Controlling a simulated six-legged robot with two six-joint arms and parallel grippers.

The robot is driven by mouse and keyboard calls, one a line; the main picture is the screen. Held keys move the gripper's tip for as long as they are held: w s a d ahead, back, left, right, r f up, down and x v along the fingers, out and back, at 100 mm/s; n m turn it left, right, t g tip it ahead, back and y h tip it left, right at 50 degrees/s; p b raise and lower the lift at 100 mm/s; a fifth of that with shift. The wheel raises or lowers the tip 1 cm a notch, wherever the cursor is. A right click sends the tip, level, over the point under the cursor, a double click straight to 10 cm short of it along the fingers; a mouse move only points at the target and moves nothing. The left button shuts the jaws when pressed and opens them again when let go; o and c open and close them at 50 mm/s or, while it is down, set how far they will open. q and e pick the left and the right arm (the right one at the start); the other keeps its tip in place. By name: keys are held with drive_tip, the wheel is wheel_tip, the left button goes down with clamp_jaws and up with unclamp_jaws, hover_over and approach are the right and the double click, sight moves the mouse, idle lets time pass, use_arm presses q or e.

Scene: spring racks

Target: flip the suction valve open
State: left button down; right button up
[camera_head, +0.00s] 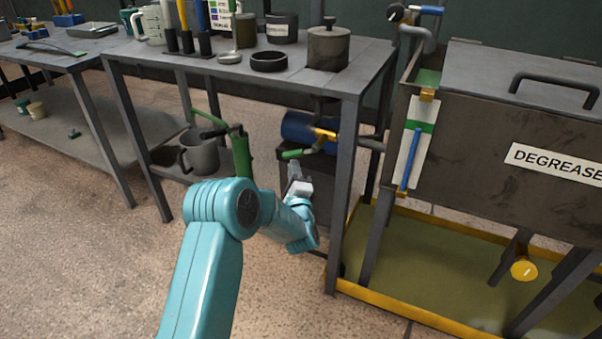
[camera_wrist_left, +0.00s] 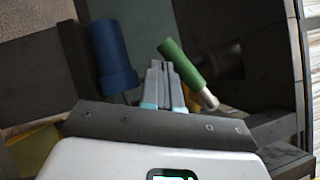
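The suction valve's apparent lever, with a green grip (camera_head: 297,154), is by the blue pump (camera_head: 300,127) under the middle table. A brass-coloured fitting (camera_head: 325,135) shows just above it. My left gripper (camera_head: 294,170) is just below the green grip. In the left wrist view the green grip (camera_wrist_left: 181,62) slants on a pale metal stem, right of the fingertips (camera_wrist_left: 162,66). The fingers are together with nothing between them. They look very close to the grip; contact is unclear. The blue body (camera_wrist_left: 111,58) stands to their left. My right gripper is not in view.
A table leg (camera_head: 347,200) stands right of the pump. A green hand lever (camera_head: 241,152) and a grey jug (camera_head: 200,153) are to the left. The degreaser tank (camera_head: 470,125) stands right, above a yellow-rimmed tray (camera_head: 395,309).

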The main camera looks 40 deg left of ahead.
use_arm(q)
drive_tip(key=shift+s+a+r+p, duration=0.15)
drive_tip(key=shift+a+r+p, duration=0.1)
drive_tip(key=shift+a+r, duration=0.4)
drive_tip(key=shift+s+a+r+p, duration=0.15)
drive_tip(key=shift+a+r+p, duration=0.2)
drive_tip(key=shift+r, duration=0.35)
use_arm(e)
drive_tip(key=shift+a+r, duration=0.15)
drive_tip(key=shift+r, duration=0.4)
use_arm(q)
drive_tip(key=shift+a+r, duration=0.15)
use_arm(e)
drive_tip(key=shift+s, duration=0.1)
